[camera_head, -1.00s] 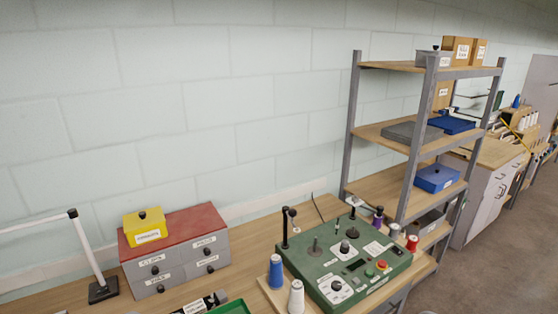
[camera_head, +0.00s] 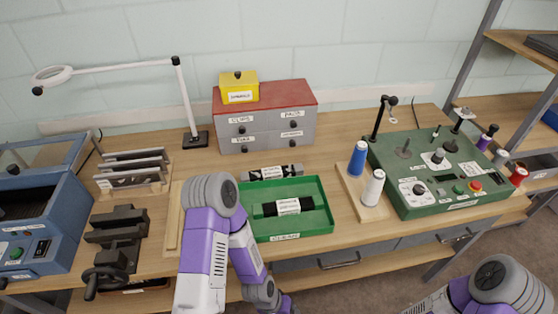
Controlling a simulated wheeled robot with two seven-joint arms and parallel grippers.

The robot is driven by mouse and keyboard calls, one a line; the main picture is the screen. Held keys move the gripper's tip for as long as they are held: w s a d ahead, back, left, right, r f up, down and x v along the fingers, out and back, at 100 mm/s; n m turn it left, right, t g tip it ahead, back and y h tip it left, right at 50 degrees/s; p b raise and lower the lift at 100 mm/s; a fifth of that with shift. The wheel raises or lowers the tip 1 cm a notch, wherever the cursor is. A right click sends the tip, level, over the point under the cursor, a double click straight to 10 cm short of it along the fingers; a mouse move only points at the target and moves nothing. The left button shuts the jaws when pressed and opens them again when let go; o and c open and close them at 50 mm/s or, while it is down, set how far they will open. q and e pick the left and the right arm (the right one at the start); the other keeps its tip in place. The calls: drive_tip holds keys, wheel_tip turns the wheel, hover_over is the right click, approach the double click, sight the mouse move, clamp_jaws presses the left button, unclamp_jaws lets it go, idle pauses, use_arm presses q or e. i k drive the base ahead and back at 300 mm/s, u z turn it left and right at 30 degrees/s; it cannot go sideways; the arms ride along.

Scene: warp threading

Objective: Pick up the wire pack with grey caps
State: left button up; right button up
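A labelled pack (camera_head: 272,173) with dark bands and greyish ends lies on the table just behind the green tray (camera_head: 330,219). A second labelled pack (camera_head: 289,207) with black ends lies inside the tray. The print on both labels is too small to read. My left arm rises from the bottom, bends in front of the tray's left side and runs down again; its fingertips do not show. Only part of my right arm shows at the bottom right, with no fingers in view.
A grey drawer box (camera_head: 265,130) with a red top carries a yellow box (camera_head: 238,88). A green machine (camera_head: 435,175) and blue (camera_head: 358,160) and white (camera_head: 373,188) thread cones stand right. A vise (camera_head: 118,240), rack (camera_head: 133,172) and blue machine (camera_head: 40,225) crowd the left.

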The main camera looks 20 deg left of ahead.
sight(287, 171)
drive_tip(key=u, duration=0.8)
drive_tip(key=k, duration=0.35)
drive_tip(key=u, duration=0.7)
